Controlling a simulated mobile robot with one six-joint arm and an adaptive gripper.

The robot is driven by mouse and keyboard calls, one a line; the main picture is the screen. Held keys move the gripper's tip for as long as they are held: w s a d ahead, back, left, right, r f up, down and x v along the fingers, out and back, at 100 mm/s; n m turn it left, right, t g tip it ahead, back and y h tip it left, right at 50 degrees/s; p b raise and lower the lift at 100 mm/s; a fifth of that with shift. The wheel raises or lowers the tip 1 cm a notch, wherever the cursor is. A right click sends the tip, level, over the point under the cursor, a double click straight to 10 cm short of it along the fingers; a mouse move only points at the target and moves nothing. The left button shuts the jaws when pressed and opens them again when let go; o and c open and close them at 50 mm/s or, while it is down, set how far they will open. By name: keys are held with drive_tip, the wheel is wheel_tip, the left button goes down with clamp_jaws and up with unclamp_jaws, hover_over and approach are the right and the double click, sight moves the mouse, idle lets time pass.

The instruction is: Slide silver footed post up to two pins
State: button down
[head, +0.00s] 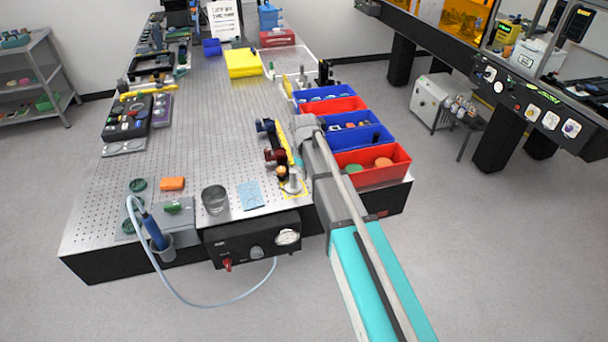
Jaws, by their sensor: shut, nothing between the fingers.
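A silver post on a foot (293,183) stands upright near the front right corner of the perforated metal table (215,130), within a yellow outlined patch. My arm passes close on its right. The two pins are too small to make out. My arm reaches in from the lower right, and its far joint is above the table's right edge.
Dark and red-brown fittings (275,156) stand just behind the post. A blue pad (251,195) and a grey cup (215,199) lie to its left. Red (368,178) and blue bins line the right edge. A black control box (252,242) hangs at the front. The table's middle is clear.

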drive_tip(key=shift+r+p, duration=1.45)
drive_tip(key=shift+r, duration=0.35)
drive_tip(key=s+d+f+m+b, duration=0.2)
drive_tip(key=s+d+m, duration=0.6)
drive_tip(key=s+d, duration=0.8)
drive_tip(key=s, duration=0.4)
drive_tip(key=shift+s+d+f, duration=0.25)
drive_tip(key=shift+d, duration=0.1)
